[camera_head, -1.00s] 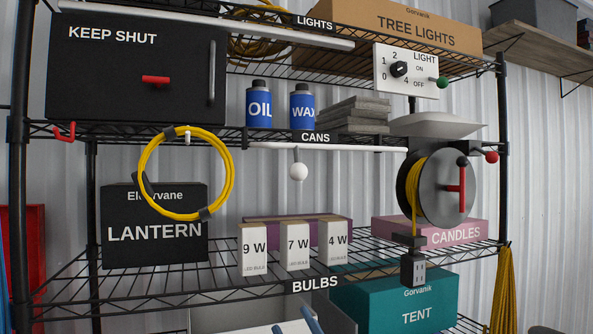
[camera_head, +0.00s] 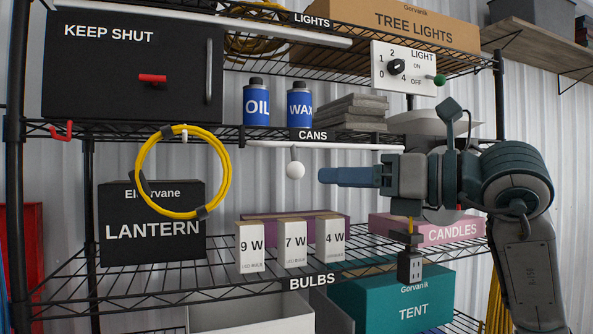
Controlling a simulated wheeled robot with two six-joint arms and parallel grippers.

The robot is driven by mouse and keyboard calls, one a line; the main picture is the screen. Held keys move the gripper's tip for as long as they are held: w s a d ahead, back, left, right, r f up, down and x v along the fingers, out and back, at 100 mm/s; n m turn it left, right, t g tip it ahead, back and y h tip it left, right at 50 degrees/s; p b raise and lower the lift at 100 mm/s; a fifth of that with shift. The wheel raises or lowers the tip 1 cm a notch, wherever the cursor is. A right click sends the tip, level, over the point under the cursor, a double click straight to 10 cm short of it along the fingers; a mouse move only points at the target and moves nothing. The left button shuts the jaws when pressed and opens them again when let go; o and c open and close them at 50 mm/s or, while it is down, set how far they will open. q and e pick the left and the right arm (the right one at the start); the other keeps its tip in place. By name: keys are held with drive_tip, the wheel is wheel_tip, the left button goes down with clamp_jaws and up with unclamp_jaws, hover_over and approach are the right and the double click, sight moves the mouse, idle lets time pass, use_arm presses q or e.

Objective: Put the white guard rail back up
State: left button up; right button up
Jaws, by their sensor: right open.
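The white guard rail (camera_head: 340,147) is a thin white bar running level along the front of the CANS shelf, just below the shelf edge. A white ball knob (camera_head: 295,170) hangs on a short stem under it. My right gripper (camera_head: 322,176) reaches in from the right, its fingers pointing left, a little to the right of the knob in the picture. A gap shows between fingertips and knob. The fingers are seen side-on, overlapping each other; the gripper is open and holds nothing visible. My left gripper is not in view.
On the shelf above stand the OIL can (camera_head: 256,102), the WAX can (camera_head: 299,104) and grey slabs (camera_head: 350,112). A yellow cable loop (camera_head: 140,165) hangs left. Bulb boxes (camera_head: 293,243) stand below. My right arm hides most of the cord reel.

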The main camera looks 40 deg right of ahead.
sight(303, 169)
drive_tip(key=shift+m+t+h, duration=0.3)
drive_tip(key=shift+m+h, duration=0.2)
drive_tip(key=shift+h, duration=0.2)
drive_tip(key=p+x, duration=0.2)
drive_tip(key=d+p+x, duration=0.1)
drive_tip(key=p+x, duration=0.1)
drive_tip(key=x, duration=0.1)
drive_tip(key=r+p+x, duration=0.1)
drive_tip(key=p+x, duration=0.1)
drive_tip(key=x, duration=0.1)
drive_tip(key=shift+w+d, duration=0.1)
drive_tip(key=shift+w, duration=0.25)
drive_tip(key=shift+w+f+p, duration=0.1)
drive_tip(key=shift+w+p, duration=0.3)
drive_tip(key=shift+w, duration=0.3)
clamp_jaws()
